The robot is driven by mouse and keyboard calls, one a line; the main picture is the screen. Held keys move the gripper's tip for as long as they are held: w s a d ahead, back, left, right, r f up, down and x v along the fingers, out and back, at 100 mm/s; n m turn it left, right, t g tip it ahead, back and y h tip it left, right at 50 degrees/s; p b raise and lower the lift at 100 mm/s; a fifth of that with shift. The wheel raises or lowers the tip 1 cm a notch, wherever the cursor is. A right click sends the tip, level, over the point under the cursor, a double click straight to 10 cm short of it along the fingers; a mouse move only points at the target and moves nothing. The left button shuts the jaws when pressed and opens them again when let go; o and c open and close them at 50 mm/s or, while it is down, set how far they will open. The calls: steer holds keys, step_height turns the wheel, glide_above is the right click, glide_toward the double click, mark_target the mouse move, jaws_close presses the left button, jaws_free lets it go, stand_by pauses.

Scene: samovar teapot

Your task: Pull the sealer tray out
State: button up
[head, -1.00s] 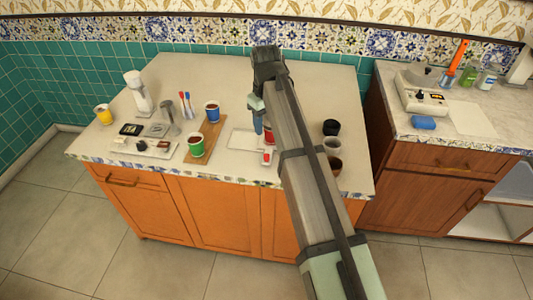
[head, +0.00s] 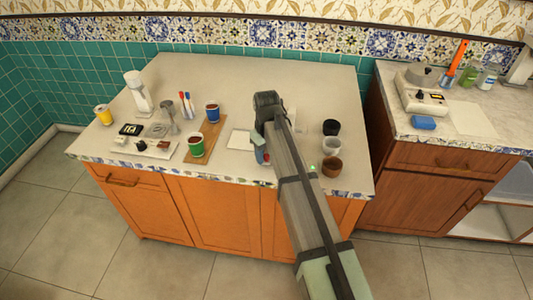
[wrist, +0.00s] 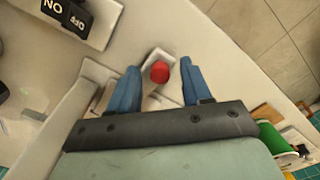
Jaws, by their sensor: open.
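The sealer is mostly hidden behind my arm in the head view; a white flat part (head: 238,140) shows left of the arm. In the wrist view a black ON/OFF switch (wrist: 72,14) sits on a white body at the upper left. A red knob (wrist: 160,72) on a short pale handle stands at the edge of the white tray part (wrist: 92,72). My gripper (wrist: 158,66) is open, with one blue finger on each side of the knob. I cannot tell whether either finger touches it. In the head view a blue finger (head: 261,156) shows near the counter front.
The counter's back left (head: 200,72) is clear.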

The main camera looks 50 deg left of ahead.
stand_by(0.3)
jaws_close()
stand_by(0.3)
